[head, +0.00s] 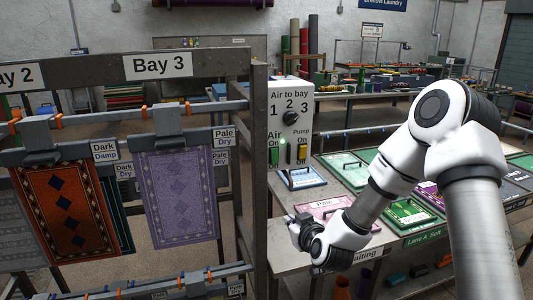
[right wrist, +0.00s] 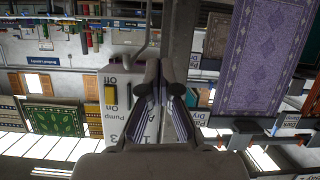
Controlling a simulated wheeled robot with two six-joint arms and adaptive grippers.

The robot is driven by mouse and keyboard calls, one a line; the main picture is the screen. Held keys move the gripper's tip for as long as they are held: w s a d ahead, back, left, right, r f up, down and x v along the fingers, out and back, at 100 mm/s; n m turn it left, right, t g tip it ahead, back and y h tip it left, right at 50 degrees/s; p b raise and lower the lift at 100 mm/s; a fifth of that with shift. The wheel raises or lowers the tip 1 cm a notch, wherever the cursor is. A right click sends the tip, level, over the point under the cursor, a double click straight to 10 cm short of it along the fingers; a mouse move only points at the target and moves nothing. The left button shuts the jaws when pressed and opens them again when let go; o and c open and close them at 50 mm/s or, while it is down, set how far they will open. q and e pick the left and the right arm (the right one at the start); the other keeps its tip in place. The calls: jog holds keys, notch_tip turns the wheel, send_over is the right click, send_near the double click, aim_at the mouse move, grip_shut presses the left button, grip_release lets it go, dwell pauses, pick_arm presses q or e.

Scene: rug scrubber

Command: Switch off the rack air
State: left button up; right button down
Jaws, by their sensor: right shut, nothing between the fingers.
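The pale control box (head: 289,102) stands at the right end of the rack. It has a dial (head: 291,118) marked 1, 2, 3 under "Air to bay". Below are a green Air switch (head: 274,157) and a yellow Pump switch (head: 302,153), each marked On and Off. A small green light glows above the Air switch. I cannot tell the switches' exact positions. My right gripper (head: 292,221) is shut and empty, below and in front of the box. In the right wrist view its fingers (right wrist: 160,75) overlap the box; the yellow switch (right wrist: 110,95) shows beside them and the Air switch is hidden.
The rack (head: 258,190) carries hanging rugs, including an orange-brown one (head: 66,210) and a purple one (head: 177,200) under the Bay 3 sign (head: 158,66).

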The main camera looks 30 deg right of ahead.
notch_tip(320, 180, up, 10)
jog(key=w+d+m+t+p, duration=0.1)
jog(key=d+t, duration=0.1)
jog(key=d, duration=0.1)
jog(key=p, duration=0.5)
send_near(276, 160)
jog(key=x, duration=0.6)
jog(key=shift+w, duration=0.3)
jog(key=shift+w+f, duration=0.1)
jog(key=shift+w, duration=0.25)
pick_arm(q)
notch_tip(276, 160, up, 8)
jog(key=shift+f, duration=0.2)
jog(key=shift+s+d+f, duration=0.1)
pick_arm(e)
jog(key=shift+d, duration=0.1)
